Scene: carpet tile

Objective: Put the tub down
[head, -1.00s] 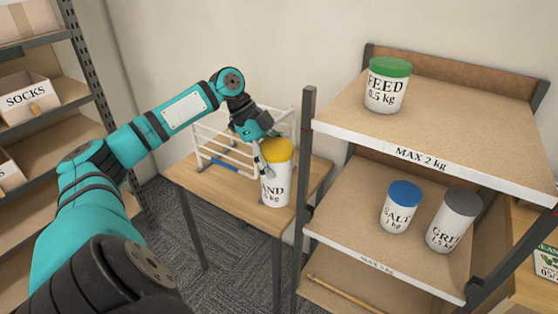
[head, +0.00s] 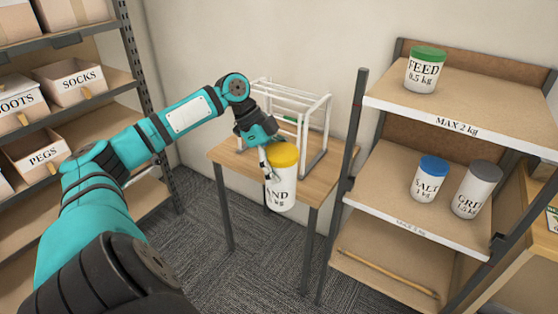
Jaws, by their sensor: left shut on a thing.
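The tub (head: 281,192) is white with a yellow lid and a dark label, partly covered, on which I read "AND". My left gripper (head: 268,164) is shut on its left side, and the tub hangs upright. In the picture the tub overlaps the front edge of a small wooden table (head: 227,157), with its bottom showing below that edge. It looks held at or in front of the edge rather than resting on the top. My right gripper is not in view.
A white wire rack (head: 318,112) stands on the table. At right, a shelf unit holds a green-lidded FEED tub (head: 425,72) on its "MAX 2 kg" top board (head: 482,105). Blue-lidded SALT (head: 428,184) and a grey-lidded tub (head: 475,193) stand below. Boxes fill the left shelving.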

